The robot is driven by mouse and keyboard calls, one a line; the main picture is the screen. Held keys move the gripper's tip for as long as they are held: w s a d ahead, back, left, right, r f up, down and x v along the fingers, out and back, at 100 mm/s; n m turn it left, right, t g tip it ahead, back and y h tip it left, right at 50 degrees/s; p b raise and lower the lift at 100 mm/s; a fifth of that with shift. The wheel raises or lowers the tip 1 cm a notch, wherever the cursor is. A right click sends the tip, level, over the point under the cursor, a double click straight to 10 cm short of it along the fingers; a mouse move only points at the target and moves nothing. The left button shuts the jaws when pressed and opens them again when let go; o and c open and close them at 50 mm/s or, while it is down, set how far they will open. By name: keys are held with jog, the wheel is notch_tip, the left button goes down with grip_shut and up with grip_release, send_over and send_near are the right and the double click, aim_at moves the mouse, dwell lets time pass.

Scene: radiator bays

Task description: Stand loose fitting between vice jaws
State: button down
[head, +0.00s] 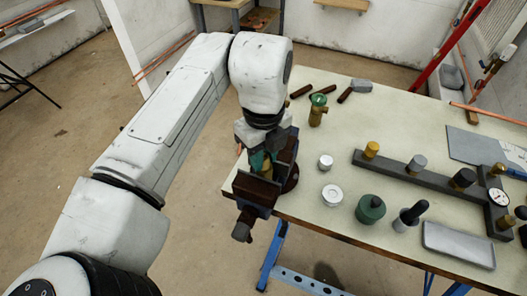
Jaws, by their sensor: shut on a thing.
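The vice (241,213) is clamped at the near left corner of the bench, with dark brown jaw faces. My gripper (262,157) points down directly over it, its fingers shut on a small brass fitting with green on it (265,171). The fitting shows only in part, low between the fingers and at the jaws. I cannot tell whether it touches the vice or stands fully upright, since my gripper and the jaws hide most of it.
Another brass fitting with a green top (317,112) stands behind on the bench (420,125), near dark-handled tools (300,91). White caps (326,161), a dark green pot (370,209), a manifold bar (405,174) and a grey tray (459,246) lie right. Floor is open left.

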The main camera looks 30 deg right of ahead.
jog(key=c, duration=0.8)
grip_release()
